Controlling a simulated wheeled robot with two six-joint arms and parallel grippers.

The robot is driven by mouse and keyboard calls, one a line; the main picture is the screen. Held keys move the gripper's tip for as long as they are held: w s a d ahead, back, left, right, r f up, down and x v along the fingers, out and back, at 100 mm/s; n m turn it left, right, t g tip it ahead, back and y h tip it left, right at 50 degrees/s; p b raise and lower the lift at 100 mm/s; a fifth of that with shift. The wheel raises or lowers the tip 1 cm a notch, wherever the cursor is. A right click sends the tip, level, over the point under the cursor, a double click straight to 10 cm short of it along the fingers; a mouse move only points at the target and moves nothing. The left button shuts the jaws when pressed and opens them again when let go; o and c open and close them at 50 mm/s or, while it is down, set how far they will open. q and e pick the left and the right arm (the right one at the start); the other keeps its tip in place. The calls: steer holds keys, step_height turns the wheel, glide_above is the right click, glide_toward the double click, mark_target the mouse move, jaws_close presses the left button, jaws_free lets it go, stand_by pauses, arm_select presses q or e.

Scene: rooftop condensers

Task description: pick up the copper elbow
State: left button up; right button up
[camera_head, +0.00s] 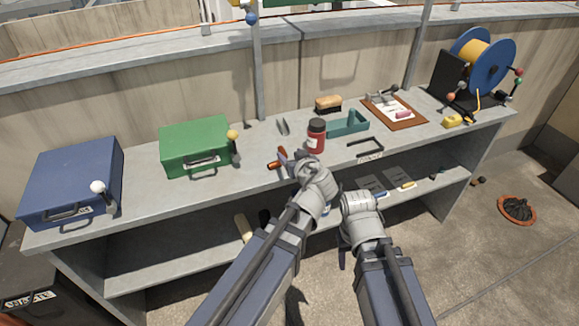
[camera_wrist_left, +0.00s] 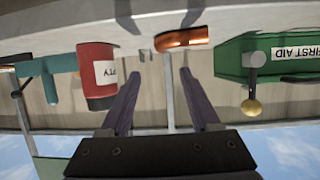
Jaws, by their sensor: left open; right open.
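The copper elbow (camera_head: 272,165) lies on the grey bench top near its front edge, left of the red jar (camera_head: 316,135). In the left wrist view, which is upside down, the copper elbow (camera_wrist_left: 182,38) shows beyond the fingertips and apart from them, toward the right finger's side. My left gripper (camera_head: 290,157) is open and empty, just right of the elbow; its two fingers also show in the left wrist view (camera_wrist_left: 160,76). My right gripper (camera_head: 343,252) is open, low in front of the bench, with its fingers partly hidden.
A green first aid box (camera_head: 195,143) stands left of the elbow, with a blue box (camera_head: 72,182) farther left. A teal tray (camera_head: 348,124), a brush (camera_head: 328,104) and a clipboard (camera_head: 395,112) lie to the right. The bench top between the green box and elbow is clear.

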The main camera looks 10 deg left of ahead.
mark_target(283, 150)
arm_select(q)
steer(key=shift+b+x, duration=0.5)
steer(key=shift+x, duration=0.6)
steer(key=shift+w+a+f, duration=0.1)
steer(key=shift+w+f, duration=0.1)
steer(key=shift+w+a+f+b, duration=0.2)
steer(key=shift+w+f+b, duration=0.05)
steer(key=shift+f+b, duration=0.15)
steer(key=b+x, duration=0.2)
steer(key=x, duration=0.1)
steer(key=shift+w+a+f, duration=0.15)
steer(key=shift+f, duration=0.2)
steer(key=shift+w+a, duration=0.2)
steer(key=shift+w, duration=0.05)
steer(key=shift+c, duration=0.3)
jaws_close()
